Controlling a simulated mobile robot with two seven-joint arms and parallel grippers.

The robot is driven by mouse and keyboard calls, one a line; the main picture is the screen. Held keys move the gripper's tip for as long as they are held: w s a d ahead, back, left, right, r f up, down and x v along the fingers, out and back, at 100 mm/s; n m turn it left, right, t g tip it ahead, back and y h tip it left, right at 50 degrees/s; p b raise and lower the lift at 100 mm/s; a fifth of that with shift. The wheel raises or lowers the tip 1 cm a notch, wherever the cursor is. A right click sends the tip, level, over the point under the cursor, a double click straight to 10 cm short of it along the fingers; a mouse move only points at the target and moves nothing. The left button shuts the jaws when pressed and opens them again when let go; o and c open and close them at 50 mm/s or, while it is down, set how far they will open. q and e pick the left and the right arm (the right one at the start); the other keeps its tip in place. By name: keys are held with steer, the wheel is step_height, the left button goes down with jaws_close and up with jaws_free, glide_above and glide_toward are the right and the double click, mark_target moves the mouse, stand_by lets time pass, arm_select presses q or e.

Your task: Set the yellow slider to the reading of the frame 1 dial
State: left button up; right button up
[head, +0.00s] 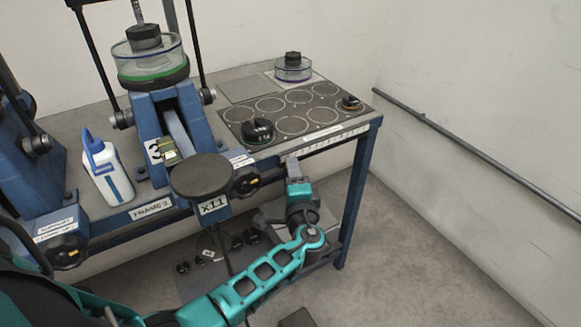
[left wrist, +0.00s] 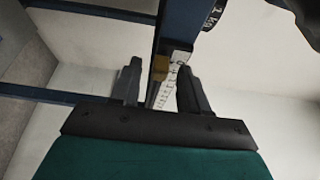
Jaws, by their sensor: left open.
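The yellow slider (left wrist: 160,68) shows in the left wrist view on a white scale strip (left wrist: 166,88) with dark marks, between and beyond my fingers. The same kind of strip (head: 328,140) runs along the bench's right front edge in the head view, where I cannot make out the slider. My left gripper (head: 293,166) is at the left end of this strip; in the left wrist view (left wrist: 157,88) its fingers are open, one on each side of the strip. Whether they touch the slider is unclear. I cannot make out a frame 1 dial. My right gripper is not in view.
A white bottle (head: 107,175) stands on the bench. Weights (head: 258,132) stand on the dark ringed mat (head: 295,122). Floor right of the bench is clear.

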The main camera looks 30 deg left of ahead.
arm_select(q)
steer(key=shift+w+a, duration=0.1)
stand_by(0.3)
jaws_close()
stand_by(0.5)
